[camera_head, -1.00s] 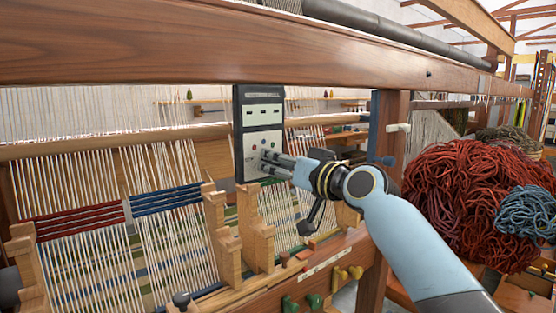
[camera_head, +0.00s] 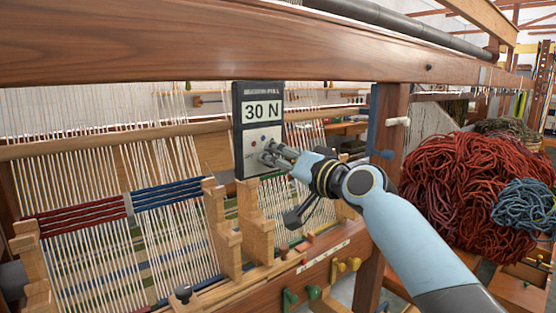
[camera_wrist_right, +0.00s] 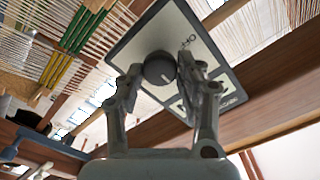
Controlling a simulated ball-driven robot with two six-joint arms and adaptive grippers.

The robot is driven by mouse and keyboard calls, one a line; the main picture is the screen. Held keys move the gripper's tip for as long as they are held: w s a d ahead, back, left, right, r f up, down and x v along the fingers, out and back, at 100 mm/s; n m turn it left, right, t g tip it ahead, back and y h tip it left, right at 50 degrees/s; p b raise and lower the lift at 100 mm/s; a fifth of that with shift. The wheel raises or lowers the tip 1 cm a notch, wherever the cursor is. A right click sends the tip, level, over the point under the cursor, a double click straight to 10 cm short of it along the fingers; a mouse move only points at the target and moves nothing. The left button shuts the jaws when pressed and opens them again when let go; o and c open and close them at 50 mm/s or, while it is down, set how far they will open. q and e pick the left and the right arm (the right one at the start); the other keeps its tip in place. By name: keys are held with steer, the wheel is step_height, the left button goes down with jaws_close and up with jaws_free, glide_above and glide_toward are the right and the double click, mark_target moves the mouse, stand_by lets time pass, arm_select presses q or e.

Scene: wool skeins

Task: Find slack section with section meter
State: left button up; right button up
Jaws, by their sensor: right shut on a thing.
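The section meter (camera_head: 259,105) is a dark box with a pale face, upright in front of the warp threads. Its display reads "30 N". My right gripper (camera_head: 268,155) is at its lower face. In the right wrist view, the fingers (camera_wrist_right: 158,82) are shut on a round dark knob (camera_wrist_right: 159,68) on the meter's face. The warp sections hang behind, with a red-banded section (camera_head: 80,219) at left and a blue-banded section (camera_head: 168,194) beside it. The meter hides some threads. I cannot tell which section is slack. My left gripper is not in view.
A thick wooden beam (camera_head: 200,45) crosses above the meter. Stepped wooden blocks (camera_head: 255,230) stand below it. A loom post (camera_head: 388,150) is right of the meter. A big red wool heap (camera_head: 460,185) and blue skein (camera_head: 524,205) lie at the right.

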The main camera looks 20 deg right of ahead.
steer(key=shift+r, duration=0.1)
steer(key=o, duration=1.1)
steer(key=shift+o, duration=0.2)
steer(key=v, duration=1.2)
